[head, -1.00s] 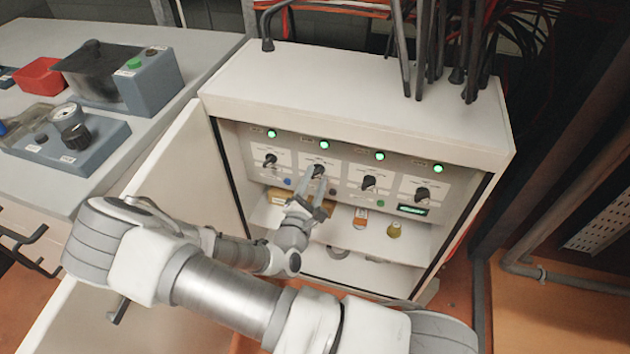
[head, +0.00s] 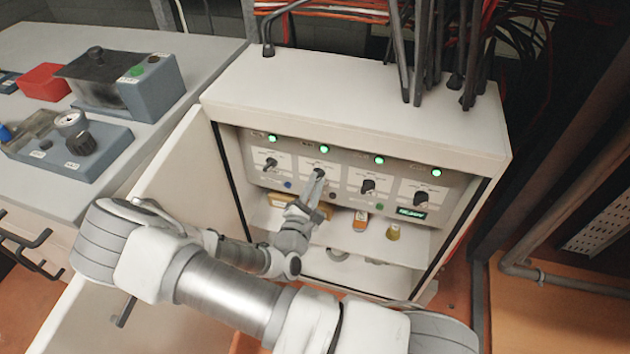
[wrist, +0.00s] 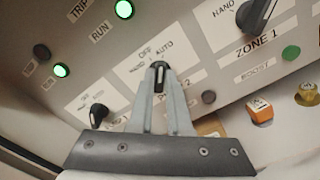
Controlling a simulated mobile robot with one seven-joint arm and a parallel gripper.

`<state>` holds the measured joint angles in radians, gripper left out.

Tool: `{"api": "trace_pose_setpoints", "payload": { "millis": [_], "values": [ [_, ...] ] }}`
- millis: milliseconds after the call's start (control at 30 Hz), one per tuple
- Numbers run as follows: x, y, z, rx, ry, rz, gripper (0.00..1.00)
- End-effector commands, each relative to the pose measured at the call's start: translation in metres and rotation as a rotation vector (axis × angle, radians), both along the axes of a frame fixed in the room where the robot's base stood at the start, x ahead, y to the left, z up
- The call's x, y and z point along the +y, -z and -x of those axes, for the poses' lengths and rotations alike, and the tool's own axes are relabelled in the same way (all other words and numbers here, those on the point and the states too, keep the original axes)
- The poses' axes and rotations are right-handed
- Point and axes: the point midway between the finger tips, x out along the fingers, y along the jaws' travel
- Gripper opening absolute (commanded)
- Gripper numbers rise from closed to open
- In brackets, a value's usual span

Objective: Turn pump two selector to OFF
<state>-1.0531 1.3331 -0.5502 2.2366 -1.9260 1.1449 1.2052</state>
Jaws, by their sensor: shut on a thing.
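The pump two selector (wrist: 159,69) is a small black knob on a white plate in the wrist view, second from left in the head view's row. My gripper (wrist: 159,78) is shut on it, with one grey finger on each side. The plate's OFF label (wrist: 147,50) shows just above the knob, with HAND to the left and AUTO to the right. The knob's tip points roughly upward in the wrist view, near OFF; its exact alignment is hard to tell. The fingers (head: 318,175) hide most of the knob in the head view.
Other black selectors sit on either side: the left one (head: 271,164) and two on the right, including the Zone 1 knob (wrist: 257,14). Green lamps (head: 324,149) glow above. The open cabinet door (head: 180,180) stands left.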

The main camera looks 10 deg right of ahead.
Motion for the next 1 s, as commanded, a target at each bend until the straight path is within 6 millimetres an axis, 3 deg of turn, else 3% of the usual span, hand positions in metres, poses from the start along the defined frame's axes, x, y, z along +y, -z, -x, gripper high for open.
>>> {"api": "trace_pose_setpoints", "payload": {
  "millis": [600,1000],
  "values": [
    [0.0014,-0.0039,-0.0006,0.245,0.0,0.42,0.0],
    [0.0019,-0.0009,-0.0007,0.34,0.0,0.583,0.0]
  ]
}}
